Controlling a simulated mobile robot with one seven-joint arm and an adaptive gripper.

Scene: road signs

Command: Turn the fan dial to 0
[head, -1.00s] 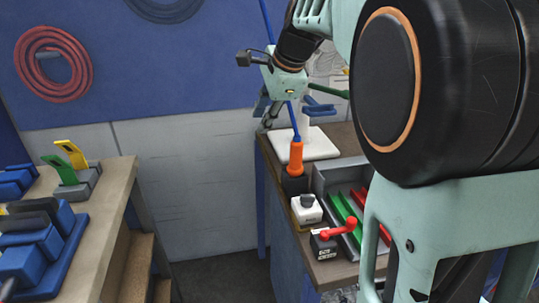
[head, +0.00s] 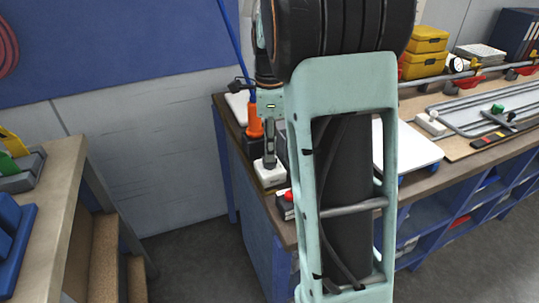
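A small white box (head: 271,175) stands near the left end of the workbench. It had a dark knob on top in the earlier frame; the knob is now hidden behind my gripper. My gripper (head: 269,151) points down right over this box, and its finger ends are at or just above the box top. I cannot tell whether they touch or hold the knob. The fingers show nearly edge-on, so their opening is unclear. No dial marks are readable at this size.
An orange-handled thing (head: 255,125) stands upright close behind the white box. A small box with a red lever (head: 287,203) is close in front, partly hidden by my arm. The workbench (head: 447,165) carries a track and yellow boxes (head: 424,52) at right.

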